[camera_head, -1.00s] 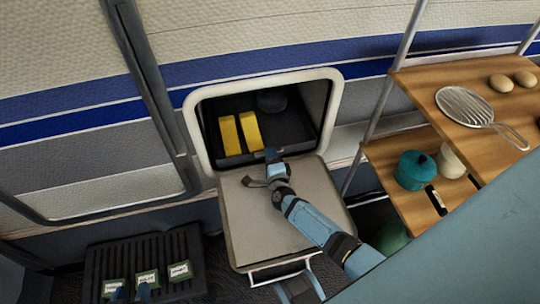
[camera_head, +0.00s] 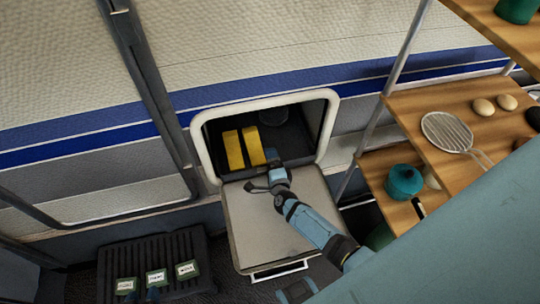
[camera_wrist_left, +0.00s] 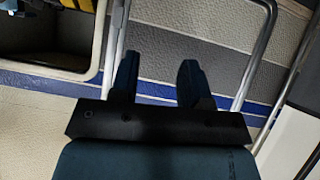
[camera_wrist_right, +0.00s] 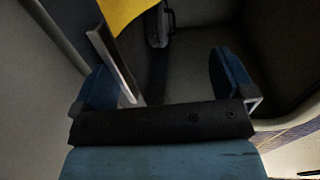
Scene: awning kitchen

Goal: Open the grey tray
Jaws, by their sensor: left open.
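A dark grey tray (camera_head: 296,148) sits inside the white-framed wall compartment and holds two yellow boxes (camera_head: 243,148). My right gripper (camera_head: 266,172) is at the compartment's mouth, just in front of the yellow boxes. In the right wrist view my right gripper (camera_wrist_right: 167,78) has its fingers wide apart. A thin grey edge (camera_wrist_right: 112,65) shows between them, close to the left finger; contact is unclear. In the left wrist view my left gripper (camera_wrist_left: 158,72) is open and empty before the striped wall. The left gripper cannot be made out clearly in the head view.
A flat grey-beige panel (camera_head: 262,228) with a handle (camera_head: 278,270) lies below the opening, under my right arm. Wooden shelves with a teal pot (camera_head: 404,182) and a strainer (camera_head: 447,132) stand right. A black crate (camera_head: 145,250) with labelled packs is at lower left.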

